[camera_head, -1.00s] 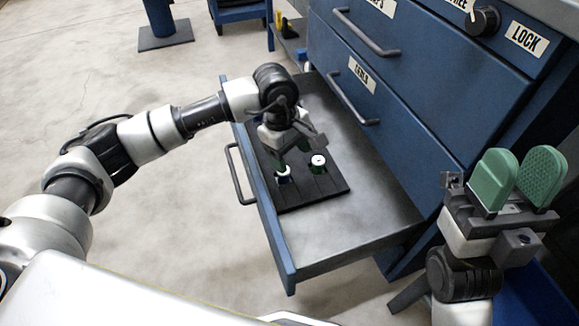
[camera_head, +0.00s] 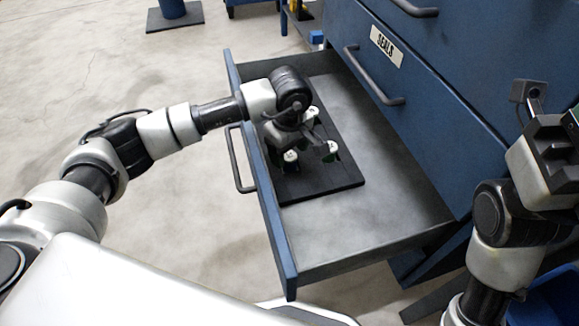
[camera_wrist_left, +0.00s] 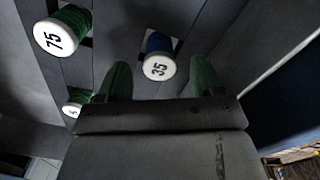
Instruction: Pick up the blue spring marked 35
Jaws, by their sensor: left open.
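The blue spring marked 35 (camera_wrist_left: 159,60) has a white end cap and sits in a dark slotted mat (camera_head: 318,188) in the open drawer. In the left wrist view it lies beyond and between the two green fingers of my left gripper (camera_wrist_left: 160,80), which is open and empty. In the head view my left gripper hangs low over the mat, with white-capped springs close around it; their numbers are too small to read there. My right gripper (camera_head: 570,128) is at the right edge, cut off by the frame.
A green spring marked 75 (camera_wrist_left: 64,32) stands left of the blue one, and another green spring (camera_wrist_left: 76,102) is partly hidden below it. The drawer's front panel (camera_head: 262,195) and handle (camera_head: 238,160) border the mat. The drawer's near floor (camera_head: 375,222) is bare.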

